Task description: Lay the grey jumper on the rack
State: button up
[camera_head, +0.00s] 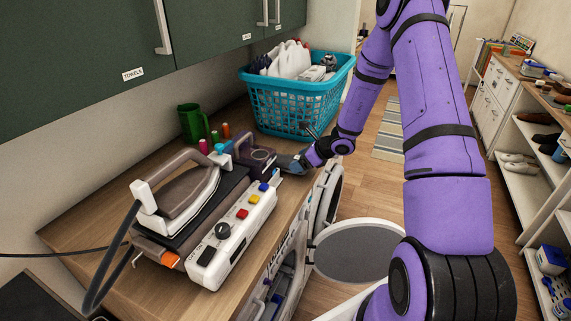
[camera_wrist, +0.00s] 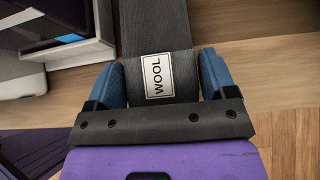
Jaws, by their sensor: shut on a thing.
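My gripper (camera_head: 296,163) is low over the counter's right edge, beyond the iron. In the wrist view its two blue fingers (camera_wrist: 163,82) are closed on a dark grey flat piece (camera_wrist: 155,30) with a white WOOL label, which looks like the grey jumper. The piece runs straight out past the fingertips; its far end is cut off. In the head view the gripper is beside a dark brownish block (camera_head: 255,160), and the held piece is hard to make out there. A thin frame (camera_head: 457,22) stands far back; I cannot tell whether it is the rack.
An iron (camera_head: 178,190) rests on a base beside a white control box (camera_head: 232,235) on the wooden counter. A green mug (camera_head: 193,123) and a turquoise basket (camera_head: 297,100) with bottles stand behind. Below is an open round machine door (camera_head: 358,250). Shelves with shoes (camera_head: 518,160) are right.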

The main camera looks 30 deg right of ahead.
jog(key=shift+r, duration=1.95)
